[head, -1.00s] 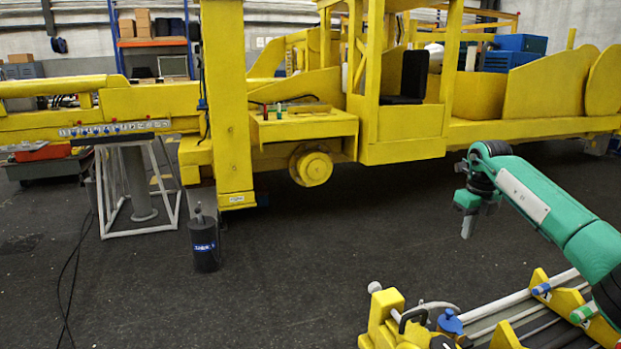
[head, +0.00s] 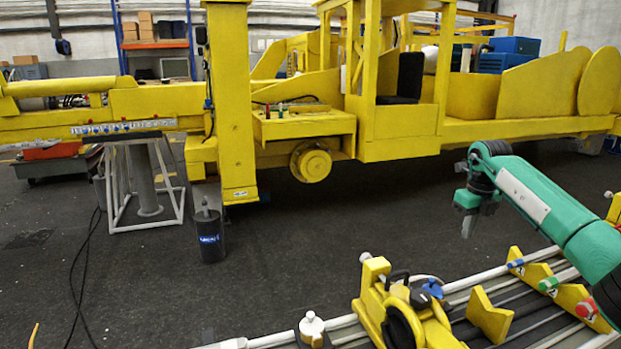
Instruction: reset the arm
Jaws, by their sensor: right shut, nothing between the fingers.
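My right arm, green with a white plate, comes in from the right edge. Its dark gripper (head: 468,222) points down over the floor, with its fingers together and nothing held. It hangs in the air above and behind the boom assembly (head: 487,315), apart from it. The boom assembly lies at the lower right, with yellow brackets and long grey and white tubes. My left gripper is not in view.
A large yellow machine (head: 405,149) spans the back. A dark canister (head: 209,236) stands on the floor left of centre. A white frame stand (head: 118,200) is at the left, with cables beside it. The middle floor is clear.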

